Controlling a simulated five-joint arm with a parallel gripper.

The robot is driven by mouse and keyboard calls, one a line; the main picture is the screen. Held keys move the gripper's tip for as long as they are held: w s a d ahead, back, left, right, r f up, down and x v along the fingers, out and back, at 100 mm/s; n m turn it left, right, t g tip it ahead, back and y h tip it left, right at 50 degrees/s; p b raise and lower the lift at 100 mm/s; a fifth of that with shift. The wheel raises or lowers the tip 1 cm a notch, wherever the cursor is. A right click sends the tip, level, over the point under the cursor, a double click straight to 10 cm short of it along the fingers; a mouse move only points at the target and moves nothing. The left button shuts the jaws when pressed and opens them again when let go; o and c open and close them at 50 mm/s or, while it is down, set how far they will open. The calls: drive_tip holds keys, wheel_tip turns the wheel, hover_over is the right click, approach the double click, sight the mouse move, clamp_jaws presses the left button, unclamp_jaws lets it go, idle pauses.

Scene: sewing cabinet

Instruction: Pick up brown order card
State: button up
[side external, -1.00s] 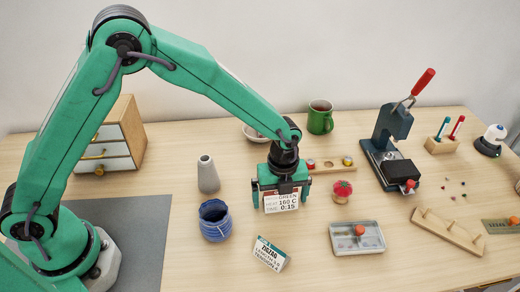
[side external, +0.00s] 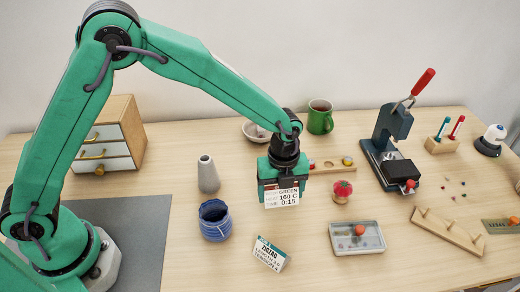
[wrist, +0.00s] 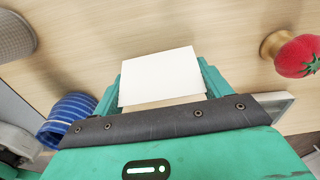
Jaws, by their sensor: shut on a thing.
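My gripper (side external: 283,185) is shut on the order card (side external: 284,199), near the middle of the table. The card's white face carries dark print, including "GREEN", "160 C" and "0:15"; its upper edge is hidden between the jaws. In the wrist view the card's plain white side (wrist: 160,77) shows between my fingers (wrist: 160,88), with a tan strip along its lower edge. The card seems held a little above the table. A second card (side external: 270,254), with a teal top band and "ZIGZAG" print, stands tilted in front of it.
A blue ribbed pot (side external: 215,221) and a grey vase (side external: 208,175) stand left of my gripper. A red tomato pincushion (side external: 342,190) stands close on the right, with a shallow tray (side external: 357,239) in front of it. A wooden strip (side external: 330,165) lies behind.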

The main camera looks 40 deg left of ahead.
drive_tip(key=r, duration=0.2)
drive_tip(key=shift+s+d+r, duration=0.2)
drive_tip(key=shift+s+r, duration=0.05)
drive_tip(key=shift+r, duration=0.05)
drive_tip(key=s+d+r, duration=0.5)
drive_tip(key=s+r, duration=0.1)
drive_tip(key=s, duration=0.3)
drive_tip(key=shift+s+d+r, duration=0.2)
drive_tip(key=shift+s+d, duration=0.05)
drive_tip(key=shift+d, duration=0.1)
